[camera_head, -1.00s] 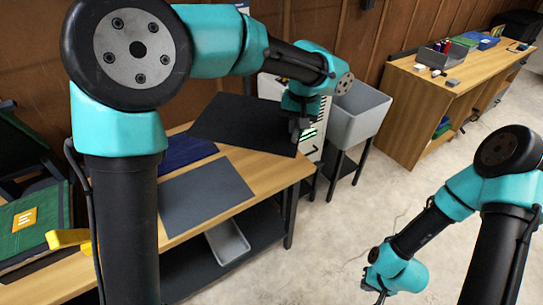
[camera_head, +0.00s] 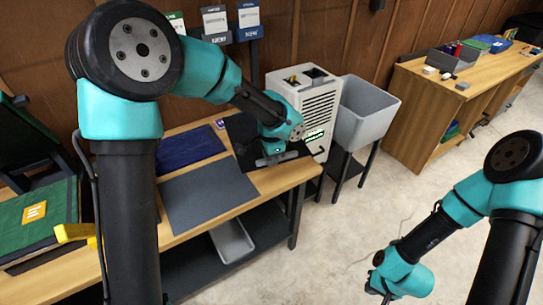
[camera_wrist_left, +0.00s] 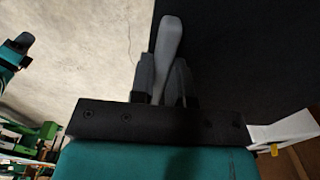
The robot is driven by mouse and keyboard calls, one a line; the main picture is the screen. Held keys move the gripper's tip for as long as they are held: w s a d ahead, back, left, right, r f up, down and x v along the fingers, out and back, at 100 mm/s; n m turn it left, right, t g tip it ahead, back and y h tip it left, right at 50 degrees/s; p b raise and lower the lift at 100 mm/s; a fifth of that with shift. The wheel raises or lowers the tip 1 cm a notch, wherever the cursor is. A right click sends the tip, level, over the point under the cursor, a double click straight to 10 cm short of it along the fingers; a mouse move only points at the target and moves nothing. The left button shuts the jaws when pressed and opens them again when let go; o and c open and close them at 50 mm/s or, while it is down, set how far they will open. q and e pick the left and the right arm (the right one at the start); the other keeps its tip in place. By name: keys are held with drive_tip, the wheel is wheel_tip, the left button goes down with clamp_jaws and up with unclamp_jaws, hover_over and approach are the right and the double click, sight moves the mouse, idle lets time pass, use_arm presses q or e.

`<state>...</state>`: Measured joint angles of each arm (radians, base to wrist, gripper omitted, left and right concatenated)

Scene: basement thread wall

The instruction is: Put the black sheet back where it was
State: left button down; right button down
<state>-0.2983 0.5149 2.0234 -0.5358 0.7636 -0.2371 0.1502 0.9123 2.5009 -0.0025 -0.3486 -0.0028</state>
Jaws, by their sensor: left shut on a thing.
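The black sheet (camera_head: 240,130) is at the right end of the near wooden table, flat on it or just above it; I cannot tell which. The arm hides much of it. In the left wrist view, the black sheet (camera_wrist_left: 250,60) fills the right side. There the left gripper (camera_wrist_left: 165,75) has a slim grey piece between its fingers at the sheet's edge. My right gripper (camera_head: 380,290) hangs over the floor at lower right, away from the sheet; its fingers are too small to judge.
A grey sheet (camera_head: 207,195) and a dark blue sheet (camera_head: 190,150) lie left of the black one on the table (camera_head: 260,190). A white machine (camera_head: 308,100) and a grey tub (camera_head: 362,115) stand just beyond the table's right end. A grey bin (camera_head: 232,240) sits on the lower shelf.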

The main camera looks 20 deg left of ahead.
use_arm(q)
drive_tip(key=s+a+f+m, duration=0.5)
drive_tip(key=s+f+m, duration=0.2)
drive_tip(key=f+m, duration=0.3)
drive_tip(key=shift+s+a+f+m, duration=0.15)
drive_tip(key=shift+f+m, duration=0.05)
drive_tip(key=shift+m, duration=0.5)
drive_tip(key=w+a, duration=0.2)
drive_tip(key=w, duration=0.2)
drive_tip(key=w+a+f, duration=0.1)
drive_tip(key=w+a, duration=0.1)
drive_tip(key=w, duration=0.3)
drive_tip(key=w+a, duration=0.2)
drive_tip(key=w, duration=0.3)
drive_tip(key=shift+f, duration=0.2)
drive_tip(key=shift+a, duration=0.1)
